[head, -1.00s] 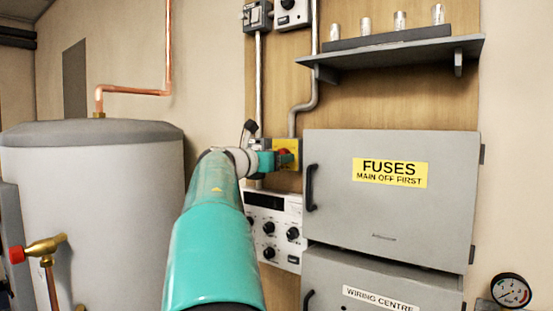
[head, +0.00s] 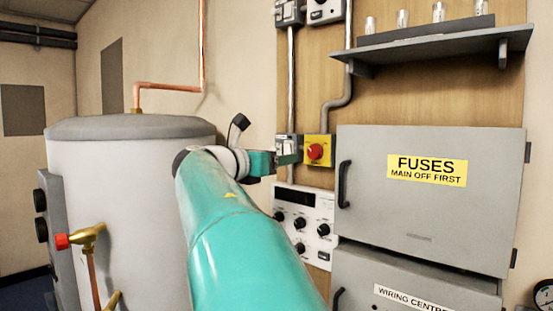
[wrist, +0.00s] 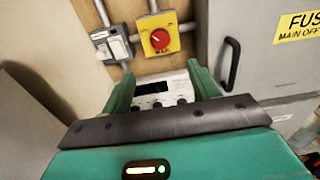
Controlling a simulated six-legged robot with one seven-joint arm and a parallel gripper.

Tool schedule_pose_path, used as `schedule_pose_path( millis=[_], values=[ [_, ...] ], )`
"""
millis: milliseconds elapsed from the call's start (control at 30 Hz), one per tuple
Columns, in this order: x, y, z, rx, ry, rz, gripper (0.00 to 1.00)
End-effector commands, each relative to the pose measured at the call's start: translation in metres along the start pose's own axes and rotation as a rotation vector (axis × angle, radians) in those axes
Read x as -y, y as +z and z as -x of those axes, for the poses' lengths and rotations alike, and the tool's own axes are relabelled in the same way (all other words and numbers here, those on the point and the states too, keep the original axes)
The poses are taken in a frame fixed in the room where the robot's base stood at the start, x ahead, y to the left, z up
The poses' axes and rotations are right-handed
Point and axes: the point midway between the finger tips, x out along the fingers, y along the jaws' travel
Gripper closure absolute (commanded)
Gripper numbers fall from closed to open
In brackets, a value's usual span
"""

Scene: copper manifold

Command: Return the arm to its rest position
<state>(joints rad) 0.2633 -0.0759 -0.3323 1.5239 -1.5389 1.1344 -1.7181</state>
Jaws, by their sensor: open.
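My gripper (wrist: 163,88) shows in the wrist view with its two green fingers apart and nothing between them. Beyond the fingers are a white control panel with black knobs (wrist: 160,88) and, above it, a yellow box with a red rotary knob (wrist: 160,38). In the head view my teal arm reaches forward from the bottom centre. The fingertips are small and partly hard to make out there.
A grey fuse cabinet (head: 430,215) with a black handle stands right of the switch. A shelf (head: 440,45) with several metal cylinders juts out above. A large grey tank (head: 120,190) with a red-ended brass valve (head: 80,239) stands left. A grey switch (wrist: 113,45) sits left of the yellow box.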

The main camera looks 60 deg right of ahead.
Motion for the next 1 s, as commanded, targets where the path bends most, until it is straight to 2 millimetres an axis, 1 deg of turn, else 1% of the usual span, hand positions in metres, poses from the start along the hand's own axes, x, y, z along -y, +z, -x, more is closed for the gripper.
schedule_pose_path(
  millis=[367,467,567,600,667,700,767,800,867,900,967,1000],
  values=[
    [0.000,-0.001,0.000,-0.003,0.002,-0.004,0.39],
    [-0.003,-0.013,0.007,-0.047,0.031,-0.059,0.39],
    [-0.008,-0.046,0.029,-0.172,0.093,-0.205,0.39],
    [-0.011,-0.064,0.042,-0.244,0.121,-0.287,0.39],
    [-0.015,-0.094,0.068,-0.371,0.154,-0.420,0.39],
    [-0.017,-0.115,0.087,-0.462,0.168,-0.508,0.39],
    [-0.018,-0.144,0.117,-0.597,0.172,-0.634,0.39],
    [-0.017,-0.163,0.138,-0.686,0.164,-0.713,0.39],
    [-0.015,-0.190,0.170,-0.819,0.139,-0.823,0.39],
    [-0.011,-0.207,0.191,-0.908,0.110,-0.892,0.39],
    [-0.005,-0.232,0.224,-1.036,0.054,-0.987,0.39],
    [0.001,-0.247,0.246,-1.119,0.007,-1.048,0.39]
  ],
)
